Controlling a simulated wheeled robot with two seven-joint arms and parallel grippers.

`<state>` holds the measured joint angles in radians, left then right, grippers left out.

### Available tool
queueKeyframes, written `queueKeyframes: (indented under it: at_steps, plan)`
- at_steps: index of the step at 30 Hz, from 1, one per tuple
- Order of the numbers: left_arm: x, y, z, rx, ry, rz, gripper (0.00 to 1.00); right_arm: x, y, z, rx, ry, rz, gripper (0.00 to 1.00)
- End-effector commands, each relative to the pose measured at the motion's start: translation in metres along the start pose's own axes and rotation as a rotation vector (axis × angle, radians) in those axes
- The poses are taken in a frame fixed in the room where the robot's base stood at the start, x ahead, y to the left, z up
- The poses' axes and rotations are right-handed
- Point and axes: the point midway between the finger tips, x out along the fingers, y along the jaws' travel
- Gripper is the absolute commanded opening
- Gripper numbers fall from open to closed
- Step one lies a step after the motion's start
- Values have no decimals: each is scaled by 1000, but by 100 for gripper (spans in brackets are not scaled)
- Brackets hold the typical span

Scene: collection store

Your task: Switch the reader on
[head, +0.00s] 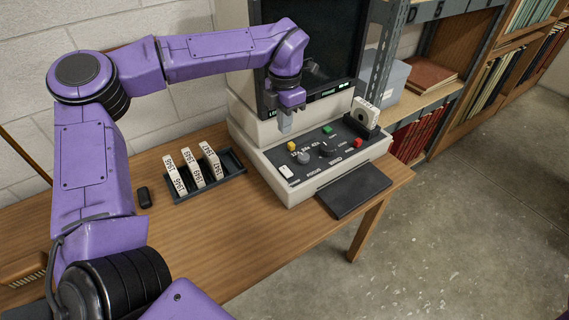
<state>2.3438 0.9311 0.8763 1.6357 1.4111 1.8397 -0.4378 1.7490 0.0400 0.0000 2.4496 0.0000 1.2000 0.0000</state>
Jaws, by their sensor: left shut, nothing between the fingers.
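The reader (245,133) is a cream machine on the wooden table, with a large dark screen (318,45) above a sloped black control panel (340,152). The panel carries a yellow button (292,146), a green button (327,129), a red button (359,143), two round knobs (303,157) and a white switch (285,171) at its front left corner. My left gripper (286,125) is shut and empty, pointing down in front of the screen, just behind the yellow button. I cannot tell whether it touches the panel. My right gripper is out of view.
A dark tray (232,162) with several numbered white boxes (192,170) sits left of the reader. A small black object (144,196) lies on the table (230,230). A white reel box (364,112) stands at the panel's right. Shelves (455,95) stand at right; the floor in front is clear.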

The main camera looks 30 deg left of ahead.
Motion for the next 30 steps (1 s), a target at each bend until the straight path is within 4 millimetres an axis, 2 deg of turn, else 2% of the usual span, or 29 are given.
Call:
queueKeyframes:
  at_steps: [1, 3, 9, 17, 20, 30]
  plan:
    - [11, 2, 0, -1, -5, 1, 0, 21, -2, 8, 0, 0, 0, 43]
    - [7, 3, -1, -1, -5, -2, 0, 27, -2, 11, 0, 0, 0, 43]
    - [-2, 4, -3, 0, -4, -4, 0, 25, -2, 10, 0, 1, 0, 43]
    - [4, 5, -3, -1, -1, -5, 0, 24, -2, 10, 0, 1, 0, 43]
    - [17, 4, -4, 0, 1, -7, 0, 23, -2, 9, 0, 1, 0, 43]
    - [90, 4, -3, 1, 2, -7, 0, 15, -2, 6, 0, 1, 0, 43]
